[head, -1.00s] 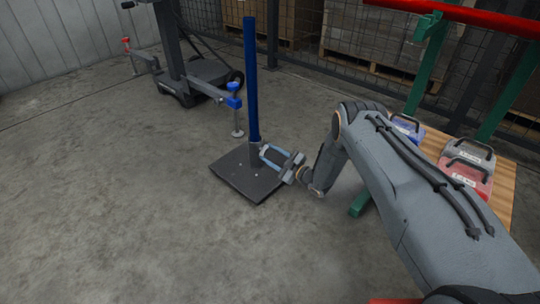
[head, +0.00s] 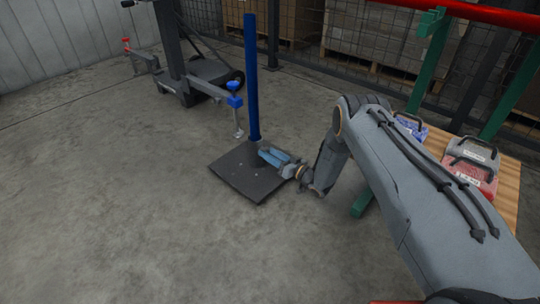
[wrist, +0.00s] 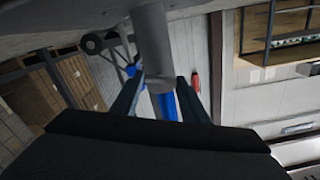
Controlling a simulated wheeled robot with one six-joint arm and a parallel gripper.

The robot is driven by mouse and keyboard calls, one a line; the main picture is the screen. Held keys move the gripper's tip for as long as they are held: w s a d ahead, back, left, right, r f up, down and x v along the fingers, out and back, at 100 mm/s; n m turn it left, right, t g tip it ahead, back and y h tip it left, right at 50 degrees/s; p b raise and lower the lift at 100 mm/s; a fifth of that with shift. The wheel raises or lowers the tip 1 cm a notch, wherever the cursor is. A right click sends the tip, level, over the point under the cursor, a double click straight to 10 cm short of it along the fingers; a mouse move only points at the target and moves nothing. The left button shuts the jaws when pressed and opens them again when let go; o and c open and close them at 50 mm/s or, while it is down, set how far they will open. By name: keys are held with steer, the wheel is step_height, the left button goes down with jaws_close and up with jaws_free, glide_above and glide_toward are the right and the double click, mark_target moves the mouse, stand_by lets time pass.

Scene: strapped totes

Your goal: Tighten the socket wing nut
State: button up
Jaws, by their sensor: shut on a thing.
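A blue post (head: 250,75) stands upright in a grey socket on a dark square base plate (head: 233,178). My gripper (head: 264,149) is low beside the foot of the post, reaching in from the right. In the wrist view the grey socket (wrist: 152,35) runs down between my two fingers, with the blue post (wrist: 166,108) beyond its rim. My gripper (wrist: 158,95) has one finger on each side and is shut on the socket wing nut. The wing nut itself is hidden or too small to make out.
A dark wheeled stand (head: 200,75) with a blue-knobbed clamp arm (head: 234,100) is behind left of the post. A wooden table (head: 508,180) with several strapped totes, among them a red one (head: 470,178), is at right. Concrete floor is clear at left and front.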

steer(key=m+b, duration=0.1)
steer(key=m, duration=1.1)
steer(key=shift+r+m+b, duration=0.1)
steer(key=shift+m+b, duration=0.2)
steer(key=shift+b, duration=0.05)
stand_by(0.4)
steer(key=o, duration=1.1)
steer(key=shift+c, duration=0.2)
steer(key=p+v, duration=0.3)
steer(key=v, duration=0.4)
steer(key=shift+s+d, duration=0.25)
steer(key=shift+d, duration=0.05)
